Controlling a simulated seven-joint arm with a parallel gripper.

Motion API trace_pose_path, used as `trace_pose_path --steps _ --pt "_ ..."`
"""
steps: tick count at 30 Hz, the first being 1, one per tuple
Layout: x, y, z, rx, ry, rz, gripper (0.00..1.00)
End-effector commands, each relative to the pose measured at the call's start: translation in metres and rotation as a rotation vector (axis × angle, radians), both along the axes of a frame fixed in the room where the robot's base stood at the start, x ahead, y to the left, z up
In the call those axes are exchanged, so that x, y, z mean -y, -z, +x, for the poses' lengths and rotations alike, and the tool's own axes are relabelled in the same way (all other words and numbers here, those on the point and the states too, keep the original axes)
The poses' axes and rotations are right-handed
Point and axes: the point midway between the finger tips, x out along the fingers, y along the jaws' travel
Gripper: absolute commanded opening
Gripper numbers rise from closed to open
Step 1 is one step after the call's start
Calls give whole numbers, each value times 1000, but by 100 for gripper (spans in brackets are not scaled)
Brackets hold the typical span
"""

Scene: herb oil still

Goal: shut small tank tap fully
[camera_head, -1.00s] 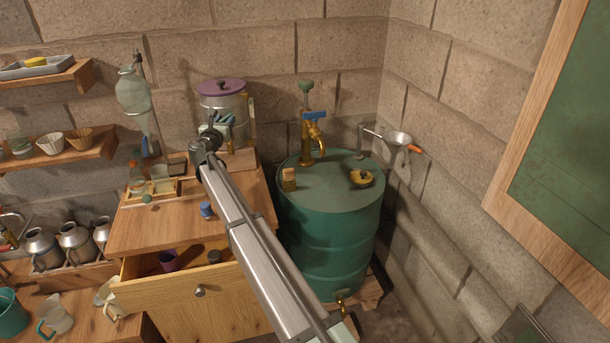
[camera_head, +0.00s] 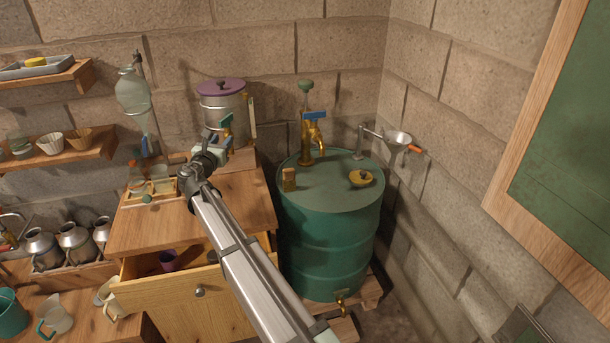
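The small tank (camera_head: 224,108) is a grey metal can with a purple lid at the back of the wooden cabinet. A small tap (camera_head: 228,122), with a blue-green handle and brassy parts, shows low on its front. The handle looks upright or tilted, but its exact angle is too small to tell. My gripper (camera_head: 218,144) is just in front of and below the tap, at the end of my arm. Its fingers are small and partly hidden, so I cannot tell whether they touch the tap or are open.
A glass vessel (camera_head: 133,92) hangs at the left.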

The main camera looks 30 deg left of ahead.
Motion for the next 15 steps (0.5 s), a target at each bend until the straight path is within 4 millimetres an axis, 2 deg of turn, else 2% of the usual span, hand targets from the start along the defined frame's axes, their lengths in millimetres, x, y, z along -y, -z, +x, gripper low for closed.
trace_pose_path --steps 15 --pt "62 35 46 -121 99 111 40"
